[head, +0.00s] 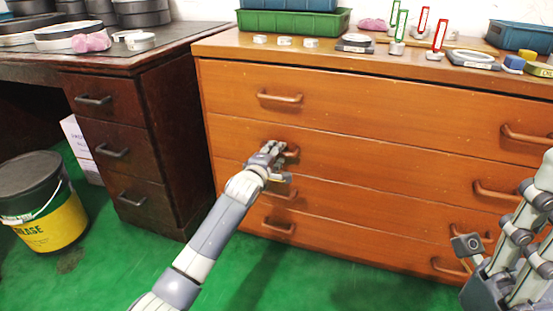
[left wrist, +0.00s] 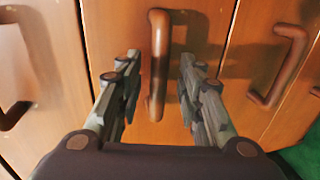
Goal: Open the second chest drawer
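The wooden chest (head: 235,80) has four long drawers stacked one above another. The second drawer (head: 370,170) looks closed; its left handle (head: 293,153) is partly hidden by my left gripper (head: 275,152). In the left wrist view my left gripper (left wrist: 157,95) is open. Its two fingers stand either side of a brown bar handle (left wrist: 160,60), apart from it as far as I can see. The second drawer's right handle (head: 495,191) is free. My right gripper (head: 530,185) is at the right edge, partly cut off, its fingers apart and empty.
A dark desk (head: 160,120) stands close on the left, with a black and yellow bucket (head: 45,215) before it. Green and blue bins (head: 292,22) and small parts sit on the chest top. The green floor (head: 260,280) in front is clear.

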